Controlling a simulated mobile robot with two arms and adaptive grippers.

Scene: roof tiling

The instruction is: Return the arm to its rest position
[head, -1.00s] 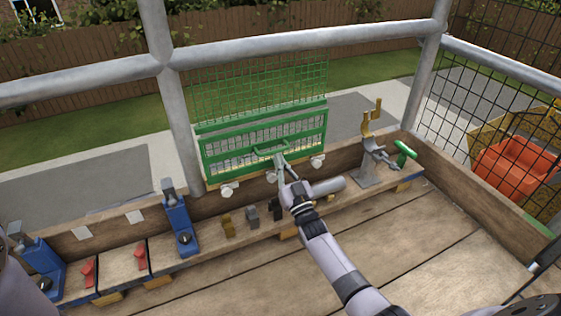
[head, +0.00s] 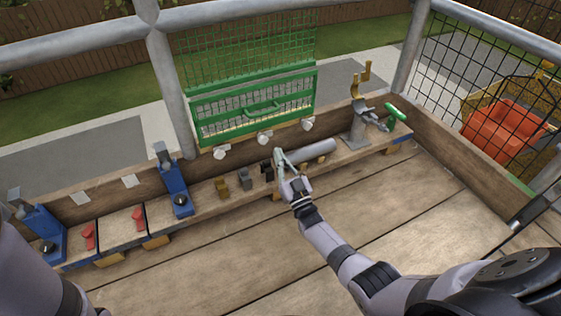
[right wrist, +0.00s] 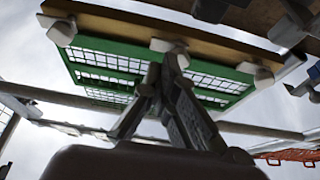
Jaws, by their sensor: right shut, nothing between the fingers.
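My right gripper (head: 281,158) is shut and empty. In the head view it appears in front of the bench, below the green mesh gate and near a grey cylinder. In the right wrist view its closed fingers (right wrist: 168,68) point up towards the underside of the green mesh gate (right wrist: 110,72). My right arm (head: 330,240) reaches in from the lower right, bent over the plank deck. My left arm (head: 30,270) shows only in part at the left edge, and its gripper is out of view.
The green mesh gate (head: 255,105) stands behind the bench with white knobs (head: 265,138) below it. A grey cylinder (head: 312,151), blue clamps (head: 178,190) and a grey stand with a green handle (head: 396,113) line the bench. The plank deck (head: 400,205) is largely clear.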

